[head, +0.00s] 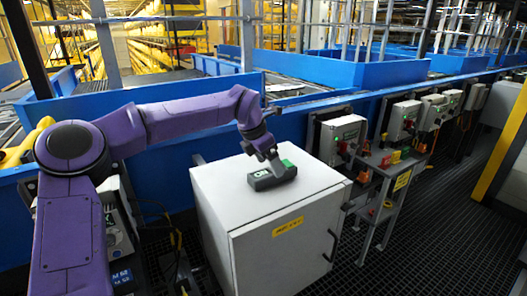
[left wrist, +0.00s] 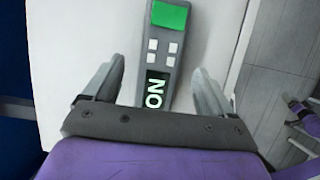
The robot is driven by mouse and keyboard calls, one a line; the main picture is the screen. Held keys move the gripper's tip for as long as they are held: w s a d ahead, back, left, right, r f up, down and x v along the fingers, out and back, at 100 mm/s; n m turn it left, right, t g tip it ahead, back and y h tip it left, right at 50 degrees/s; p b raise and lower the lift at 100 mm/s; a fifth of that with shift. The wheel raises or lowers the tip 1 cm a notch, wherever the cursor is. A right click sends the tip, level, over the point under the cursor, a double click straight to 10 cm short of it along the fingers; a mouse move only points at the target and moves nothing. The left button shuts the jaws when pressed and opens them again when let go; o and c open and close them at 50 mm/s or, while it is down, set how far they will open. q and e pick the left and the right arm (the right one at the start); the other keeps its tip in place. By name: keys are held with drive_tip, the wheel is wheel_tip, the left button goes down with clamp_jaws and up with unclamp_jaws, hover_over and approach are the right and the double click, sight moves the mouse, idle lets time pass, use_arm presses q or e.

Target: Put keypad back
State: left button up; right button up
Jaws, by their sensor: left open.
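The keypad (head: 262,181) is a dark grey handheld unit lying on the top of a white cabinet (head: 222,185). In the left wrist view the keypad (left wrist: 160,68) shows a green screen, several pale buttons and a lit "ON" label, which reads sideways. My left gripper (head: 273,160) is directly over the keypad, pointing down. In the left wrist view my left gripper (left wrist: 158,85) is open, with one finger on each side of the keypad's lower end and a gap to each. The keypad's near end is hidden behind the gripper body. My right gripper is not in view.
The cabinet has a yellow label (head: 288,227) and a door handle (head: 333,246). Right of it, a grey control box (head: 343,138) hangs on the blue conveyor wall (head: 170,168), beside a small stand (head: 385,190). More boxes line the wall. Dark grating floor (head: 420,255) is clear at front right.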

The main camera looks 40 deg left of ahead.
use_arm(q)
drive_tip(key=v, duration=0.8)
drive_tip(key=shift+r, duration=0.2)
drive_tip(key=shift+s, duration=0.1)
